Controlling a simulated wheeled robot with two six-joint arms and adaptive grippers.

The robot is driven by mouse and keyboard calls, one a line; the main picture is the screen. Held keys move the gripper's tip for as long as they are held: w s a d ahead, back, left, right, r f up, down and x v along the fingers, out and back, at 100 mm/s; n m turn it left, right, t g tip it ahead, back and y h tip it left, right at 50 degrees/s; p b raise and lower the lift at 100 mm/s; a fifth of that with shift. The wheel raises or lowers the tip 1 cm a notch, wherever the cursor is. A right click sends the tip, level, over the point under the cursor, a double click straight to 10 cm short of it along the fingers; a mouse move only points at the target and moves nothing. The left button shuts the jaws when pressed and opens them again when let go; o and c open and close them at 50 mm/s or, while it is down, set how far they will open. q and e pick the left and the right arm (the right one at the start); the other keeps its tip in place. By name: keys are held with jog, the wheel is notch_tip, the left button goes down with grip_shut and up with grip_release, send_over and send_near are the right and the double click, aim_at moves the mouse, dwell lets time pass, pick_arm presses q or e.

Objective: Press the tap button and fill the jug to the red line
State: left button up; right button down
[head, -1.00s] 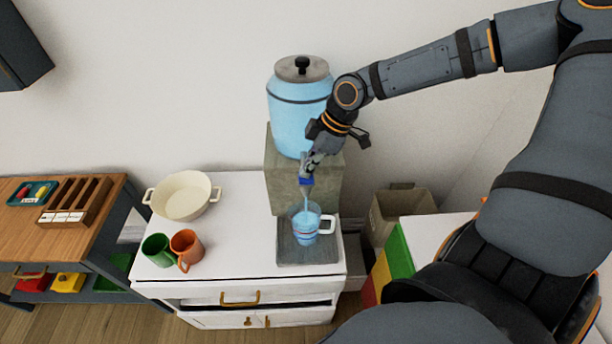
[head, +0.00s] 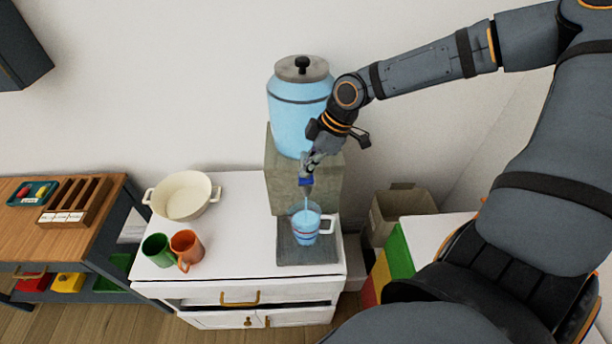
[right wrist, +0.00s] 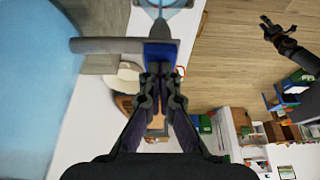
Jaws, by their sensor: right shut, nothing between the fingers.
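The clear jug (head: 306,228) with a white handle stands on the grey tray (head: 318,257) below the dispenser (head: 300,105). A thin stream of water runs from the tap into it. It holds light blue water and has a red line on its side; the exact level against the line is too small to tell. My right gripper (head: 309,170) is shut and empty, its fingertips at the blue tap button (head: 306,181). The right wrist view shows these fingertips (right wrist: 160,72) against the blue button (right wrist: 160,55). My left gripper (right wrist: 278,30) appears only there, small, fingers apart, far from the tap.
A stone block (head: 277,180) carries the dispenser. On the white cabinet (head: 240,265) stand a cream pot (head: 180,194), a green mug (head: 155,248) and an orange mug (head: 186,247). A cardboard box (head: 402,212) is right of the cabinet; a wooden bench (head: 30,230) is left.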

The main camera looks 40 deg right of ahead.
dwell(0.5)
notch_tip(320, 180, up, 7)
jog(key=p, duration=0.5)
jog(key=shift+w, duration=0.1)
